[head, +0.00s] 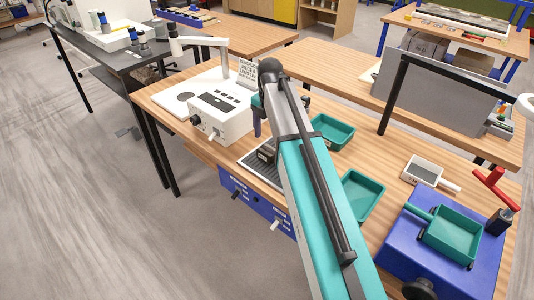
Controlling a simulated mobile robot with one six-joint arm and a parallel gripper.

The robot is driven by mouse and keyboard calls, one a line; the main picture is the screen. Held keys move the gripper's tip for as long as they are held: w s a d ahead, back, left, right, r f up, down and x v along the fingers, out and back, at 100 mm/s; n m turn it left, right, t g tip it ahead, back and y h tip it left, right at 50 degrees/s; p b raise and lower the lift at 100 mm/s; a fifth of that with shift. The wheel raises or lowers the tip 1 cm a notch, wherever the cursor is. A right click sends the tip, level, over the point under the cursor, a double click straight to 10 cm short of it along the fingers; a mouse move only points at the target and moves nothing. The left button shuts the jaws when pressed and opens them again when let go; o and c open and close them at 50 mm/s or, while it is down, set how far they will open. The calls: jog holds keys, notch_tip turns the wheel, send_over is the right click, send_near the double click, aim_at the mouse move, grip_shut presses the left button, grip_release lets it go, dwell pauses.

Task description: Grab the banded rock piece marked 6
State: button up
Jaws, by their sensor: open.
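I cannot make out any banded rock piece marked 6 in the head view. My arm reaches across the workbench (295,178) and covers its middle. My gripper's fingers are not visible; the end of the arm is hidden behind its own links. A small dark block shows left of my arm, over a dark ribbed plate (252,163); I cannot tell what it is. A sign with black lettering (247,75) stands behind my arm, its text too small to read fully.
A white box with knobs (220,118) stands left of my arm. Right of it are two green trays (347,122) (377,193), a small scale-like device (424,170) and a blue machine with a green pan (458,234).

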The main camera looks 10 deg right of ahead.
aim_at(268, 150)
jog(key=shift+f, duration=0.55)
jog(key=shift+f, duration=0.1)
jog(key=shift+s+a+f+p, duration=0.1)
jog(key=shift+a+f+p, duration=0.05)
jog(key=shift+f+p, duration=0.4)
jog(key=shift+a+f+p, duration=0.1)
jog(key=shift+f+p, duration=0.25)
jog(key=shift+f, duration=1.6)
jog(key=c, duration=1.4)
jog(key=shift+r, duration=0.2)
